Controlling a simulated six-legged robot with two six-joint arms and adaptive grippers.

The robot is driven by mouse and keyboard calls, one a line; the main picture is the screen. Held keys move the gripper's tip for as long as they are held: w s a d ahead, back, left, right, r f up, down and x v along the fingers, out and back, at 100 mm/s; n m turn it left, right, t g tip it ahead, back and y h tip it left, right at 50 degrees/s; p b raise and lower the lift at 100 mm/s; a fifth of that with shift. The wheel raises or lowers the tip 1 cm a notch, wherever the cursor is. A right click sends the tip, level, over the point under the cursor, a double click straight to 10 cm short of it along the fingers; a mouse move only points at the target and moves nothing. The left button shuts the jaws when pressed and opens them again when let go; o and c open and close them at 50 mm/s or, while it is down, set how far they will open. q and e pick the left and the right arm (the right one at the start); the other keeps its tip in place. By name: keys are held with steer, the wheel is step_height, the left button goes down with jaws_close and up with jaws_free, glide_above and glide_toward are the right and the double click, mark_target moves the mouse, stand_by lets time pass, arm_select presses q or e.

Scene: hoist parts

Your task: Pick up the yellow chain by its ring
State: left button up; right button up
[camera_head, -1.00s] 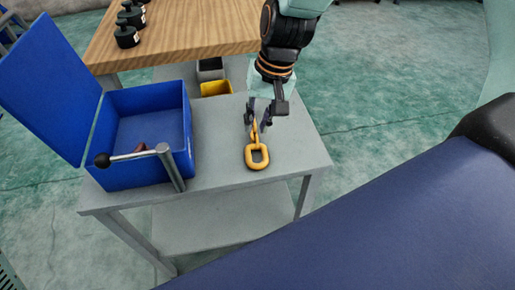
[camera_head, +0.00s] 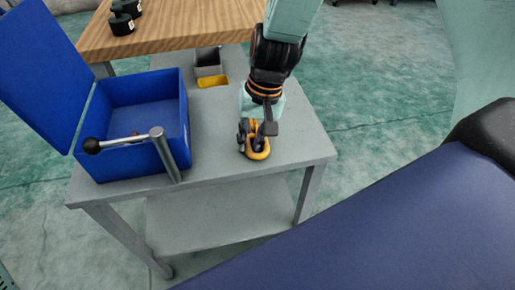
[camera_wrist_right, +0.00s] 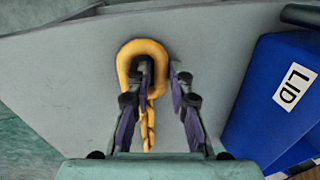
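The yellow chain's big ring (camera_head: 258,154) lies on the grey table, partly hidden behind my right gripper (camera_head: 256,132) in the head view. In the right wrist view the ring (camera_wrist_right: 124,66) shows whole, with the smaller links (camera_wrist_right: 148,128) running down between my fingers. My right gripper (camera_wrist_right: 162,70) is open. Its left fingertip is over the ring's opening and its right fingertip is just outside, with the ring's right side between them. I cannot tell whether either finger touches it. My left gripper is not in view.
A blue box (camera_head: 120,164) with its lid up stands left on the grey table (camera_head: 220,168), a lever with a black knob (camera_head: 92,146) at its front. A wooden table (camera_head: 180,25) with black weights (camera_head: 122,22) is farther back.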

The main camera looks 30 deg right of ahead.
steer(key=shift+a+r, duration=0.1)
steer(key=shift+c, duration=0.6)
jaws_close()
